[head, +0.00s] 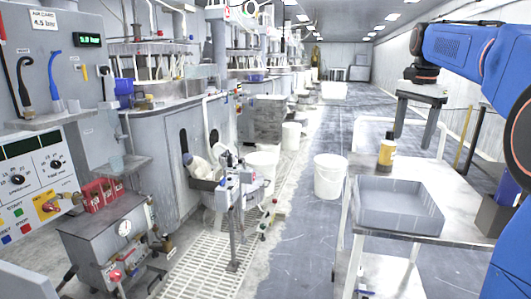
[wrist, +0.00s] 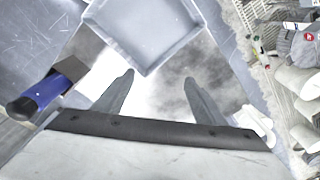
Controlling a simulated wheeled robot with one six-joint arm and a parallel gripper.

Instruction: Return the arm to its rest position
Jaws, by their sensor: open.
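My gripper (wrist: 158,88) shows in the wrist view with its two dark fingers spread wide apart and nothing between them. Beyond the fingertips is the grey rectangular tray (wrist: 150,55), which looks empty. In the head view my blue arm reaches in from the right edge, above the cart. I cannot make out the gripper's fingers in the head view. The same grey tray (head: 400,222) sits on the cart there, apart from my arm.
The metal cart (head: 375,181) also carries an amber bottle (head: 386,153). A blue-handled tool (wrist: 50,90) shows left of my fingers. A white bucket (head: 329,178) stands left of the cart. Machines and a control panel (head: 40,180) line the left; the aisle between is open.

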